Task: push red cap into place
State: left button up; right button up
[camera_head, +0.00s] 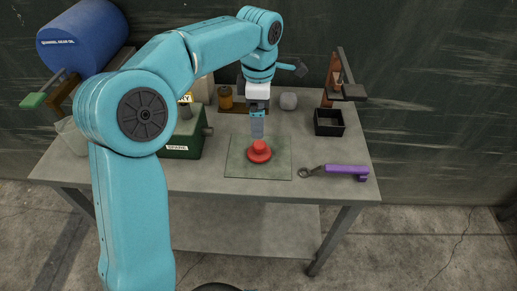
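The red cap (260,147) sits on a flat green mat (243,170) near the middle of the workbench. It has a wide base and a narrower raised top. My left gripper (257,134) points straight down, just above and slightly behind the cap's top. Its fingers look close together, but the view does not show clearly whether they are shut. I cannot tell whether the fingertips touch the cap. My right gripper is not in view.
A wrench with a purple handle (346,170) lies right of the mat. A black open box (328,122) stands behind it. A green box (183,147) is left of the mat. The bench front (215,182) is clear.

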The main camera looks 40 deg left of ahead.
pick_arm(q)
send_over(261, 144)
notch_tip(261, 144, down, 6)
jog(key=shift+s+f, duration=0.1)
jog(key=shift+s+a+f, duration=0.1)
jog(key=shift+s+f, duration=0.1)
jog(key=shift+f, duration=0.3)
jog(key=f, duration=0.5)
jog(key=shift+w+f, duration=0.1)
jog(key=shift+w, duration=0.25)
jog(key=c, duration=1.2)
notch_tip(261, 144, up, 20)
jog(key=shift+p, duration=1.2)
jog(key=shift+c, duration=0.2)
